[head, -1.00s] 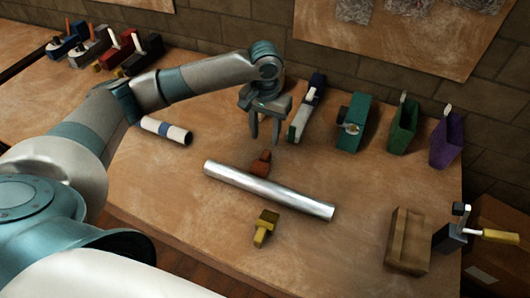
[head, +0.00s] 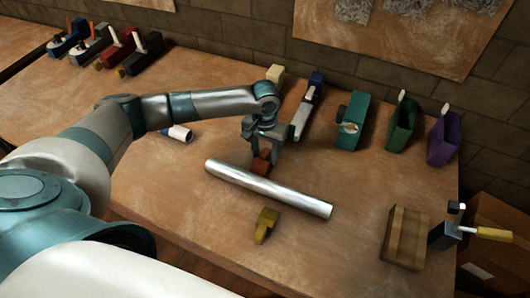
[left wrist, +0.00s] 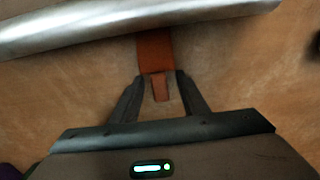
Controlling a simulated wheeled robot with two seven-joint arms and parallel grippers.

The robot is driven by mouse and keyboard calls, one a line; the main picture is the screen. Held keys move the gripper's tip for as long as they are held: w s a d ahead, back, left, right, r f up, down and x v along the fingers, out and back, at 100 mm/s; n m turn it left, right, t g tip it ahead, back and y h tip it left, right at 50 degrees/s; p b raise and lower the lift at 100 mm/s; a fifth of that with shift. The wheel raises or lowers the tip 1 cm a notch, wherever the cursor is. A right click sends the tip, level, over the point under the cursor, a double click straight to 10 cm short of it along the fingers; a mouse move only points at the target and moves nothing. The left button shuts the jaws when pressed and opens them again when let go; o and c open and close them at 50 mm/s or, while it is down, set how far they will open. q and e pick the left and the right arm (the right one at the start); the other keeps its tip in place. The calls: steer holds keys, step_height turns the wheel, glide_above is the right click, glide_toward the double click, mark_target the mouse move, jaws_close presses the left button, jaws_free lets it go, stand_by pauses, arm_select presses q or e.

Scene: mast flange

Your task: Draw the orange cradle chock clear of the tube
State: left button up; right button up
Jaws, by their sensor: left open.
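The orange cradle chock (head: 261,163) lies on the bench against the far side of the silver tube (head: 268,189). In the left wrist view the chock (left wrist: 155,52) has a broad block by the tube (left wrist: 130,22) and a narrower tail towards me. My left gripper (head: 263,160) is low over the chock. In the left wrist view its open fingers (left wrist: 160,80) stand on either side of the tail, with a gap on each side. A yellow chock (head: 266,224) lies on the near side of the tube. My right gripper is not in view.
A white and blue cylinder (head: 178,132) lies left of my left gripper. Clamp-like tools, including a teal one (head: 352,122), and green (head: 402,126) and purple (head: 444,140) holders line the back. A wooden block (head: 406,238) stands at the right.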

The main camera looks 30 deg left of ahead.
arm_select(q)
jaws_close()
steer(key=shift+w+a+r, duration=0.1)
steer(key=shift+w, duration=1.65)
jaws_free()
